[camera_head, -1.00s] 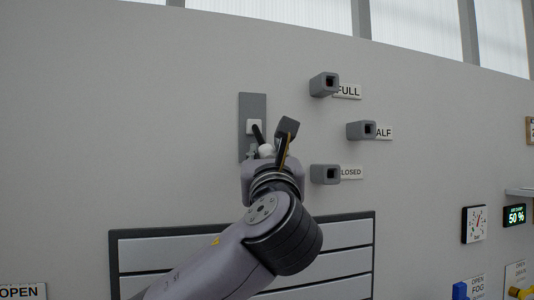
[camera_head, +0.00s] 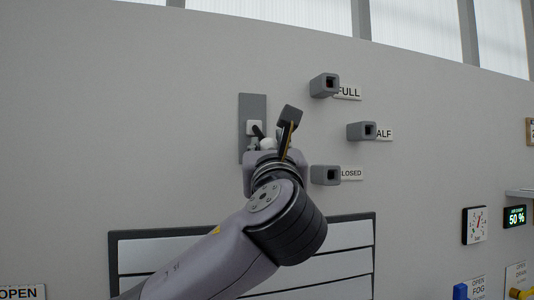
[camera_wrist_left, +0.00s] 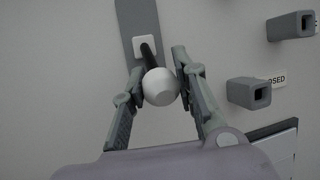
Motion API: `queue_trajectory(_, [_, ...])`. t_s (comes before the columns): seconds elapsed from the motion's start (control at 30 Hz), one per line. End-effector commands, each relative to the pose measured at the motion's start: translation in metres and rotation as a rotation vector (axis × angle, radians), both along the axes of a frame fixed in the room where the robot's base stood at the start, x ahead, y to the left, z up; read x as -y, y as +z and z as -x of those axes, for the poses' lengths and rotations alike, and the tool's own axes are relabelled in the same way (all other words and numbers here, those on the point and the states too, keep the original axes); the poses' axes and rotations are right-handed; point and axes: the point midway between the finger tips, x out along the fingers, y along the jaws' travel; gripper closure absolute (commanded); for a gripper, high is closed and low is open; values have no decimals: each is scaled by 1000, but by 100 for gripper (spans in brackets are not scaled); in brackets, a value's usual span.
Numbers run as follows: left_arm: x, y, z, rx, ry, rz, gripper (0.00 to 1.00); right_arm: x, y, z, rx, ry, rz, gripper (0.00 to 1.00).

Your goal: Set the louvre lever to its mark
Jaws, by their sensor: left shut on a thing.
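The louvre lever is a black rod with a white ball knob (camera_wrist_left: 161,87), rising from a white square pivot on a grey wall plate (camera_head: 252,104). My left gripper (camera_wrist_left: 156,86) has a finger on each side of the knob and is shut on it; in the head view the gripper (camera_head: 274,140) partly hides the lever. Grey block markers stand right of the plate: FULL (camera_head: 324,85) at the top, HALF (camera_head: 361,131) in the middle, CLOSED (camera_head: 325,174) at the bottom. The lever leans toward the gripper, off the plate. My right gripper is not in view.
The louvre panel (camera_head: 372,240) with dark frame and pale slats lies below, partly behind my left arm. The wall between is bare.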

Motion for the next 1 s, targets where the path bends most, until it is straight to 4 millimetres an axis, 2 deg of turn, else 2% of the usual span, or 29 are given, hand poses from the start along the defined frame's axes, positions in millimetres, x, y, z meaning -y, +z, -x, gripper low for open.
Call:
queue_trajectory(0.03, [0, 10, 5, 17, -1, 2, 100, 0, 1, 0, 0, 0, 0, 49])
queue_trajectory(0.5, [2, 40, 11, 16, 0, 2, 100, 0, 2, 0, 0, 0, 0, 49])
queue_trajectory(1.0, [2, 48, 11, 13, -1, 2, 100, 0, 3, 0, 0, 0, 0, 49])
